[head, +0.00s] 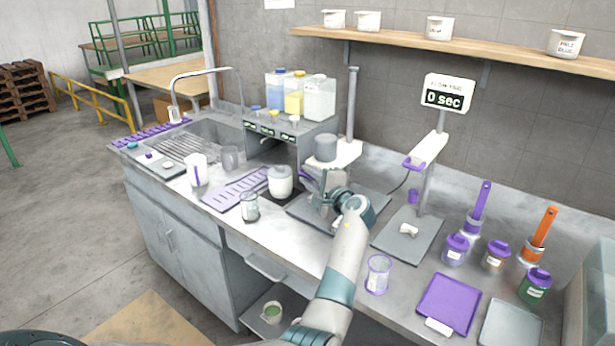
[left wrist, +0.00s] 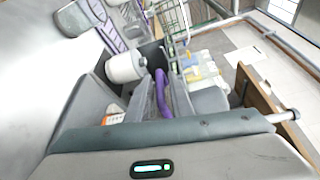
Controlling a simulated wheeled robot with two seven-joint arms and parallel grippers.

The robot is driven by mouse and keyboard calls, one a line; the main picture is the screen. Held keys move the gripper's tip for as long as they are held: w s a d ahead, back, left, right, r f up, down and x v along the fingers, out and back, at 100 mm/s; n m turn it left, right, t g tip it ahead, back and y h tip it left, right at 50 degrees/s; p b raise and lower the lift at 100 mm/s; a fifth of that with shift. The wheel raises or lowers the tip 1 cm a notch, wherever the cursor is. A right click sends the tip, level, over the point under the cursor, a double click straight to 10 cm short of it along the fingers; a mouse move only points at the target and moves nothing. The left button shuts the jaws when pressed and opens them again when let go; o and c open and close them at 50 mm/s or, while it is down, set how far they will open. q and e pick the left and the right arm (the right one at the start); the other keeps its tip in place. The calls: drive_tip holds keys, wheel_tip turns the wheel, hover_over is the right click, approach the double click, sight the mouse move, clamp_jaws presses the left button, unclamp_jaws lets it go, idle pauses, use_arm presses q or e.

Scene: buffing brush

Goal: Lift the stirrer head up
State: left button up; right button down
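The stirrer stands against the back wall, with its grey motor head (head: 326,147) on a white arm (head: 345,154) along a tall post (head: 352,105). A curved purple handle (head: 306,178) shows below the head. My left gripper (head: 326,184) is beside the handle, under the stirrer head. In the left wrist view the purple handle (left wrist: 162,95) lies between the two fingers, which stand apart with a gap around it; contact is not clear. The white pot (head: 280,181) is just left of the gripper, and also shows in the left wrist view (left wrist: 125,67). My right gripper is out of view.
A purple slotted rack (head: 238,189) lies left of the pot. Bottles (head: 298,94) stand on a unit behind. A timer display (head: 445,97) and white stand (head: 427,150) are to the right.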

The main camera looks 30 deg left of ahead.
use_arm(q)
clamp_jaws()
wheel_tip(320, 180, up, 11)
drive_tip(key=p, duration=0.5)
drive_tip(key=shift+f+p, duration=0.2)
drive_tip(key=shift+p, duration=0.1)
drive_tip(key=shift+r, duration=0.55)
drive_tip(key=shift+o, duration=1.8)
unclamp_jaws()
drive_tip(key=shift+a, duration=0.1)
